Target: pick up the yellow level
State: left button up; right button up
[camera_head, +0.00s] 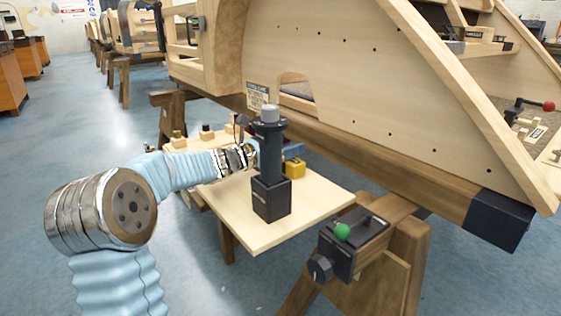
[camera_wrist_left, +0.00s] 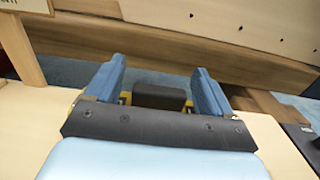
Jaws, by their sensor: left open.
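The yellow level (camera_head: 294,168) sits on the light wooden board, just right of a black post. My left gripper (camera_head: 290,153) reaches in from the left behind the post, which hides much of it; a blue finger shows beside the level. In the left wrist view the two blue fingers of the gripper (camera_wrist_left: 158,80) stand apart, open. A dark block (camera_wrist_left: 160,96) with yellow at its sides shows between them, partly covered by the gripper's dark body. I cannot tell whether the fingers touch it. My right gripper is not in view.
The black post (camera_head: 270,165) stands on the board (camera_head: 320,205), close to my left arm. A large wooden bodyframe (camera_head: 340,80) rises behind. A black box with a green knob (camera_head: 342,231) is at the board's front right. The board's front left part is clear.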

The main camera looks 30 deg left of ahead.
pick_arm(q)
jog(key=shift+w, duration=0.2)
jog(key=shift+r, duration=0.1)
jog(key=c, duration=1.3)
